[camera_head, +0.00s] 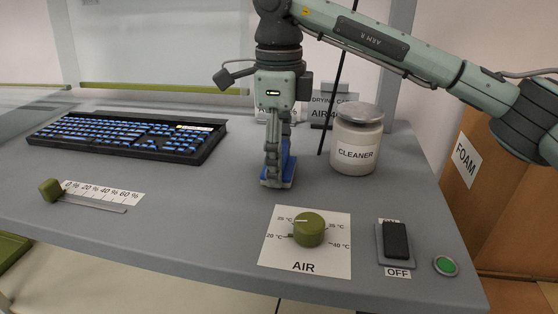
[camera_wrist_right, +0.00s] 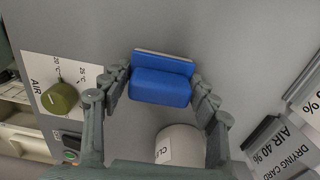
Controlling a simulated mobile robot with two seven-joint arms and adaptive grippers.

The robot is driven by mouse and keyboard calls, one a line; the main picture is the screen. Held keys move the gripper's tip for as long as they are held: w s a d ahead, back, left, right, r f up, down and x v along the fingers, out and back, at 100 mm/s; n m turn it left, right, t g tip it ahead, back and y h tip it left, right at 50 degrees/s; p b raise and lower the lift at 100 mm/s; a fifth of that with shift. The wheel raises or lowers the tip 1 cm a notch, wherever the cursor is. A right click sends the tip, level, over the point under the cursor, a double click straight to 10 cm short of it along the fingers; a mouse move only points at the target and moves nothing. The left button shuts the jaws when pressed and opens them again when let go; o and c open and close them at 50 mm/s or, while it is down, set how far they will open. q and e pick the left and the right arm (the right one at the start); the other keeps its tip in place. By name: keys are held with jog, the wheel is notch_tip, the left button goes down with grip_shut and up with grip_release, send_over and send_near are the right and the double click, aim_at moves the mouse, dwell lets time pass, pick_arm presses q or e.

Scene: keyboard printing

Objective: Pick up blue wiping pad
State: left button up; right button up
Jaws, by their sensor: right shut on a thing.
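The blue wiping pad (camera_head: 288,168) is on the grey table in the head view, partly hidden behind my right gripper's fingers. In the right wrist view the blue pad (camera_wrist_right: 160,86) has a blue block on a thin flat plate with a pale edge. My right gripper (camera_head: 274,178) points down at the pad, and its fingers (camera_wrist_right: 160,92) close on the pad's two ends. I cannot tell whether the pad still touches the table. My left gripper is not in view.
A cleaner jar (camera_head: 357,140) stands right of the gripper, with drying-card signs (camera_head: 328,108) behind. A keyboard (camera_head: 130,134) lies left. In front are the green AIR knob (camera_head: 309,229), a black switch (camera_head: 395,241) and a green button (camera_head: 445,265). A slider (camera_head: 50,190) is at left.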

jog(key=r, duration=0.2)
jog(key=a+r, duration=0.1)
jog(key=r, duration=0.1)
jog(key=shift+s+r, duration=0.1)
jog(key=shift+r, duration=0.1)
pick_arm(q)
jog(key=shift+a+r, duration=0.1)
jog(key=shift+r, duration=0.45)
pick_arm(e)
jog(key=s+a+r, duration=0.2)
jog(key=a+r, duration=0.4)
jog(key=a, duration=0.4)
jog(key=shift+s+a+r, duration=0.2)
jog(key=shift+s, duration=0.05)
